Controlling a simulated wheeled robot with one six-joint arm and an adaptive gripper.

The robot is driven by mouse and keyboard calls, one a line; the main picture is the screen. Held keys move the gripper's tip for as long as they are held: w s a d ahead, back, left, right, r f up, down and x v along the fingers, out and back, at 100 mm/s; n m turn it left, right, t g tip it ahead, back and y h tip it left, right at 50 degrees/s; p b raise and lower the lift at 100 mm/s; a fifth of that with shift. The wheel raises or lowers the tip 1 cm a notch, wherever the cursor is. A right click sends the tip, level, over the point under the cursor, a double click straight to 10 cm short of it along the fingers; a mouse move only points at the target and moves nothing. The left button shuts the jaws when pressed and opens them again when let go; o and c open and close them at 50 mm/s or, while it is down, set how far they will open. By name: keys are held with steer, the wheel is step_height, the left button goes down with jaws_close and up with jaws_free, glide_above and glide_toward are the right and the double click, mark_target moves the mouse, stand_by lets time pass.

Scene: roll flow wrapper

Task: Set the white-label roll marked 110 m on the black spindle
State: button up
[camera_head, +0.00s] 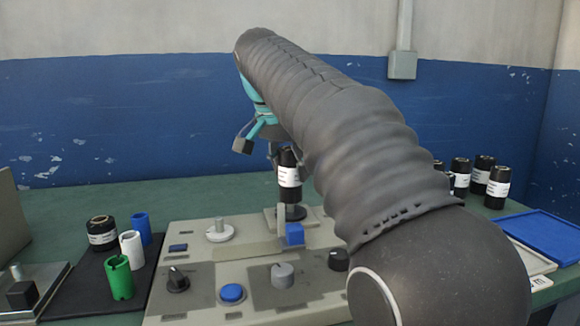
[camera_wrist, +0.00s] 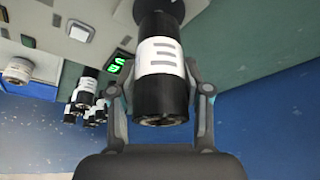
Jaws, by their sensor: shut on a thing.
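A black roll with a white label (camera_head: 289,177) stands upright between the fingers of my gripper (camera_wrist: 161,85). It also shows large in the wrist view (camera_wrist: 162,57), where its label print is too blurred to read. My gripper is shut on the sides of this roll; my arm hides part of it in the head view. The black spindle's round base (camera_head: 291,213) is directly below the roll, on the grey machine. The roll's lower end is at or just above this base. I cannot tell whether the spindle is inside the roll.
Several more white-label rolls (camera_head: 497,187) stand at the right, near a blue tray (camera_head: 550,236). A black roll (camera_head: 101,233) and blue, white and green cores (camera_head: 118,278) stand on a dark mat at the left. Knobs and a blue button (camera_head: 232,293) are on the machine front.

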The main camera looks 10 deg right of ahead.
steer(key=shift+f+b, duration=0.6)
steer(key=shift+f, duration=0.55)
stand_by(0.4)
steer(key=o, duration=1.3)
steer(key=shift+o, duration=0.2)
steer(key=o, duration=0.4)
step_height(320, 180, up, 3)
steer(key=p, duration=0.3)
steer(key=shift+r+p, duration=0.3)
steer(key=shift+r, duration=2.2)
